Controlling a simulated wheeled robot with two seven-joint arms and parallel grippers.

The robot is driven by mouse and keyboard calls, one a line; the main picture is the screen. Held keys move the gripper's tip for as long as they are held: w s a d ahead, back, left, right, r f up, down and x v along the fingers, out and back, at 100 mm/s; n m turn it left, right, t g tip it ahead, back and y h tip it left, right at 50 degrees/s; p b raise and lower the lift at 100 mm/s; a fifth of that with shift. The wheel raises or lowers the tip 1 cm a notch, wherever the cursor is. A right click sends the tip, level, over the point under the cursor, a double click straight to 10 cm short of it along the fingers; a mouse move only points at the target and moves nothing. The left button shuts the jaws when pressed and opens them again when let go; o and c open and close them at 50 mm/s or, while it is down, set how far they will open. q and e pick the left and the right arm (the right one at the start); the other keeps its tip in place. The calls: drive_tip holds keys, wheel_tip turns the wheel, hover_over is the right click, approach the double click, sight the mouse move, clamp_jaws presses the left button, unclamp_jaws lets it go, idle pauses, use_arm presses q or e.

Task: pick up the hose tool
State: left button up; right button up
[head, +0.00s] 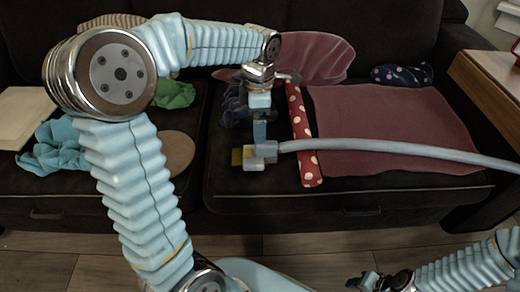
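The hose tool has a long grey-blue hose (400,150) that runs across the right seat and out at the right edge. Its blocky head (250,160) has a yellow-olive end pointing left, near the seat's front edge. My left gripper (260,130) points down from the metal wrist directly above this head, meeting it in the picture. Its fingers do not show clearly, so I cannot tell whether they are closed on the tool, or whether it rests on the seat. My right gripper (367,284) is dark, low at the bottom right, away from the tool; its opening is unclear.
A dark sofa (330,208) fills the view. A dusty-red cloth (395,125) and a red polka-dot roll (299,130) lie on its right seat. Teal cloth (57,147), green cloth (175,93) and a brown disc (178,150) lie left. A wooden table (490,85) stands right.

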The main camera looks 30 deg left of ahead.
sight(260, 150)
use_arm(q)
wheel_tip(260, 150, down, 6)
drive_tip(key=shift+f+b, duration=0.1)
drive_tip(key=shift+b, duration=0.35)
wheel_tip(260, 150, down, 6)
drive_tip(key=shift+s+d+r+b, duration=0.15)
drive_tip(key=shift+r+b, duration=0.1)
drive_tip(key=shift+b, duration=0.2)
drive_tip(key=c, duration=1.1)
drive_tip(key=shift+o, duration=0.2)
drive_tip(key=shift+s+d+r+p, duration=0.15)
drive_tip(key=shift+r+p, duration=0.25)
drive_tip(key=shift+r, duration=1.65)
drive_tip(key=s+r, duration=0.1)
drive_tip(key=s+d+r, duration=0.1)
drive_tip(key=d+r, duration=0.1)
drive_tip(key=r, duration=0.1)
drive_tip(key=shift+s+p, duration=0.3)
drive_tip(key=shift+s, duration=0.1)
drive_tip(key=s+d+r, duration=0.5)
drive_tip(key=s, duration=0.3)
drive_tip(key=shift+s+d, duration=0.15)
drive_tip(key=shift+d, duration=0.25)
